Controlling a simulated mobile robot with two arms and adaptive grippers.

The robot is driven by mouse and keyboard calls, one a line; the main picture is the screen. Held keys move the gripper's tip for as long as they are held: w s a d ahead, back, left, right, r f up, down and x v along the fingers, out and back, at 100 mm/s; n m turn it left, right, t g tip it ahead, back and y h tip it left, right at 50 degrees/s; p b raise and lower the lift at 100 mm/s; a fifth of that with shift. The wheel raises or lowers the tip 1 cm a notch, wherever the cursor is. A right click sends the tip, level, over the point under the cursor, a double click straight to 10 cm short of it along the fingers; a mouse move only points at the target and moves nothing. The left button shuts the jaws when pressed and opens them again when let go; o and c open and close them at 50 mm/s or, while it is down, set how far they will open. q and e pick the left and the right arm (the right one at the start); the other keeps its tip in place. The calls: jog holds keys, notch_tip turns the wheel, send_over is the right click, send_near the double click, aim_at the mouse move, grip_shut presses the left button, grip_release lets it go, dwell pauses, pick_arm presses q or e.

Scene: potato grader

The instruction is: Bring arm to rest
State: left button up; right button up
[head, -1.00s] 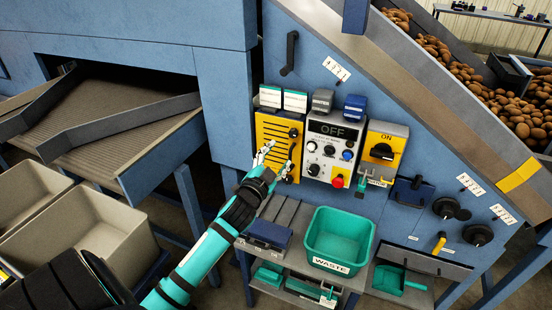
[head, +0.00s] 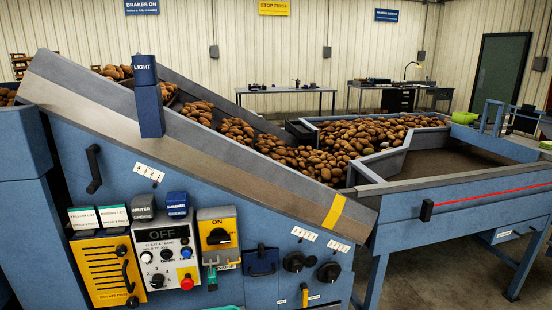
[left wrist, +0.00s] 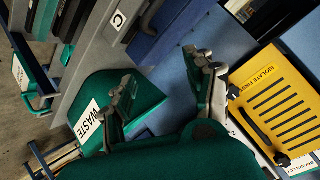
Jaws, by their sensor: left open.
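My left gripper (left wrist: 165,82) shows in the left wrist view, open and empty, its two fingers apart. It hangs in front of the blue machine side, between the green WASTE bin (left wrist: 152,108) and the yellow ISOLATE FIRST panel (left wrist: 262,90). Neither arm shows in the head view. My right gripper is in no view.
The grader's sloping conveyor side (head: 200,130) carries potatoes (head: 340,140) behind it. A sorting table (head: 450,180) stands at the right. Grey shelving (left wrist: 90,55) is close to my left gripper. Benches (head: 285,90) stand by the far wall.

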pick_arm(q)
jog(key=s+d+f+n+g+h, duration=0.1)
jog(key=s+d+f+g, duration=0.35)
jog(key=s+f, duration=0.9)
jog(key=s+d+f+g+h, duration=0.1)
jog(key=s+d+f+g, duration=0.3)
jog(key=s+f, duration=0.95)
jog(key=s+d+f+g, duration=0.1)
jog(key=s+d, duration=0.1)
jog(key=s, duration=0.6)
jog(key=s+d+f+g, duration=0.1)
jog(key=s+d, duration=0.1)
jog(key=s, duration=0.6)
jog(key=shift+d+f+n, duration=0.2)
jog(key=shift+f+n, duration=0.1)
jog(key=shift+f, duration=0.1)
jog(key=shift+w, duration=0.1)
